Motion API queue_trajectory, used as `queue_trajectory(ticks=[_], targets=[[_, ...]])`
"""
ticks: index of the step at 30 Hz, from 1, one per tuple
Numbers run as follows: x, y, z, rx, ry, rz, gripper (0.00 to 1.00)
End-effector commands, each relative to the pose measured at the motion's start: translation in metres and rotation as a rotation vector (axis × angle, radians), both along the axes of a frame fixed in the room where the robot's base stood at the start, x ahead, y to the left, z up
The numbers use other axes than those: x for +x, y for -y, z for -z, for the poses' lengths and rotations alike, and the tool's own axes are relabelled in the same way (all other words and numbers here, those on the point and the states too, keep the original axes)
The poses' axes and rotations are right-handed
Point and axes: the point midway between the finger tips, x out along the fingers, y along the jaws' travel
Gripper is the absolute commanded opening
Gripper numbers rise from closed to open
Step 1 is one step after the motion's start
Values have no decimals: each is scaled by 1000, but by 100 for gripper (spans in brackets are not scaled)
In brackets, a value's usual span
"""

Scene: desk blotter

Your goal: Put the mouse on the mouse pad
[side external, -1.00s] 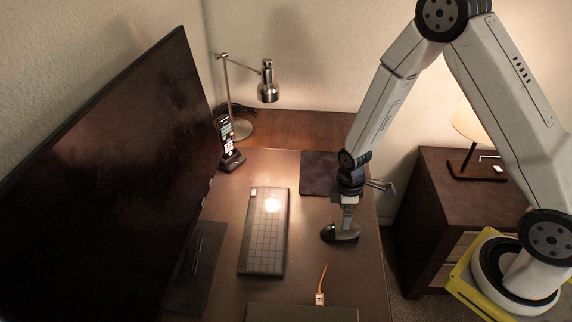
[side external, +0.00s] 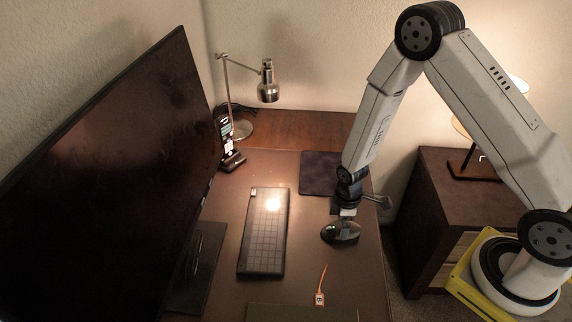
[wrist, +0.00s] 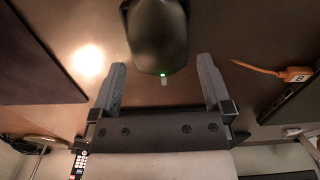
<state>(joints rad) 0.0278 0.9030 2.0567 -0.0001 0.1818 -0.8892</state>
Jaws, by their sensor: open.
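The dark mouse (side external: 341,232) with a small green light stands on the desk to the right of the keyboard. It also shows at the top of the wrist view (wrist: 157,38). The dark mouse pad (side external: 318,173) lies flat behind it, farther back on the desk, its right part behind my arm. It looks bare where it shows. My gripper (side external: 347,217) is directly above the mouse in the side view. In the wrist view its two fingers (wrist: 160,68) are spread wide and empty, with the mouse ahead of and between their tips.
The keyboard (side external: 264,232) lies to the left of the mouse. An orange cable (side external: 322,285) lies in front, near a dark flat item (side external: 300,313). A monitor (side external: 105,170), phone (side external: 228,145) and lamp (side external: 267,85) stand left and back. Bare desk separates mouse and pad.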

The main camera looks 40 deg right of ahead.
Motion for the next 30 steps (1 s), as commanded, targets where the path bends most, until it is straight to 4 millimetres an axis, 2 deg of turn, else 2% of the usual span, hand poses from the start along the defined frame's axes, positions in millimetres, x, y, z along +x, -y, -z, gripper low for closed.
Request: queue_trajectory(ticks=[6, 12, 29, 30], targets=[[-1, 0, 22, 0, -1, 0, 100], [-1, 0, 33, 0, -1, 0, 100], [0, 0, 34, 0, 0, 0, 100], [0, 0, 34, 0, 0, 0, 87]])
